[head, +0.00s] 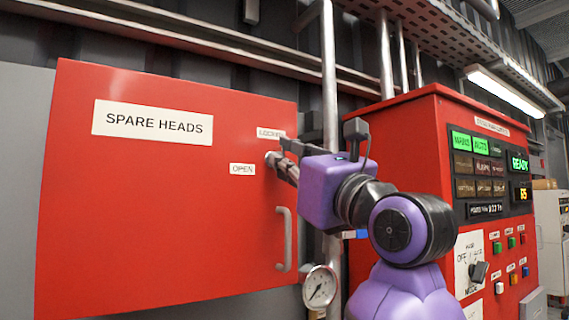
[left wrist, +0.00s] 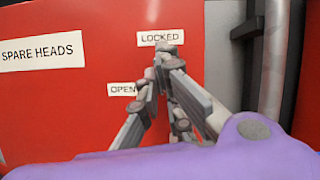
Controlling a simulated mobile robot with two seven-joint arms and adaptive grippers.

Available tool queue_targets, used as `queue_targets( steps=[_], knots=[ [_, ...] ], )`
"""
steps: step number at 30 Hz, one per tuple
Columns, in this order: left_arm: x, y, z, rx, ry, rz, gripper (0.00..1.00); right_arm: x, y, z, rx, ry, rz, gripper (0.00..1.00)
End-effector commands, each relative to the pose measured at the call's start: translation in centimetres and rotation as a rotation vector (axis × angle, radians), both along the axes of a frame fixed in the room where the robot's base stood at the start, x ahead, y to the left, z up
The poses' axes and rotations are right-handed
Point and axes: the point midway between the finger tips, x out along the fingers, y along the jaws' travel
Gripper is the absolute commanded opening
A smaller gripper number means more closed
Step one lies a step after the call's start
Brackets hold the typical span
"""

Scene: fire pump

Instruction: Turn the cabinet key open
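The red cabinet (head: 150,220) has a "SPARE HEADS" label, and its door looks closed. My left gripper (head: 276,163) is at the lock by the door's upper right edge. In the left wrist view, its fingers (left wrist: 160,72) come together at the lock, between the "LOCKED" label (left wrist: 160,38) above and the "OPEN" label (left wrist: 122,89) to the left. The fingers appear shut on the key, which they mostly hide; its angle cannot be made out. My right gripper is not in view.
A grey door handle (head: 284,240) is below the lock. A vertical pipe (head: 329,90) and a pressure gauge (head: 320,286) stand just right of the cabinet. A red control panel (head: 400,140) with lit displays is further right, behind my left arm.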

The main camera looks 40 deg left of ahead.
Motion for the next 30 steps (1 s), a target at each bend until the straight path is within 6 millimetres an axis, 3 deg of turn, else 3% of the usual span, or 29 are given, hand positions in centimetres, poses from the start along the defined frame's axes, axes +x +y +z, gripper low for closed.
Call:
queue_targets(
  steps=[30],
  knots=[
    [0.54,-0.30,0.62,-0.363,-0.879,-0.001,0.00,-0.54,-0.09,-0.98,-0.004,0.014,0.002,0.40]
  ],
)
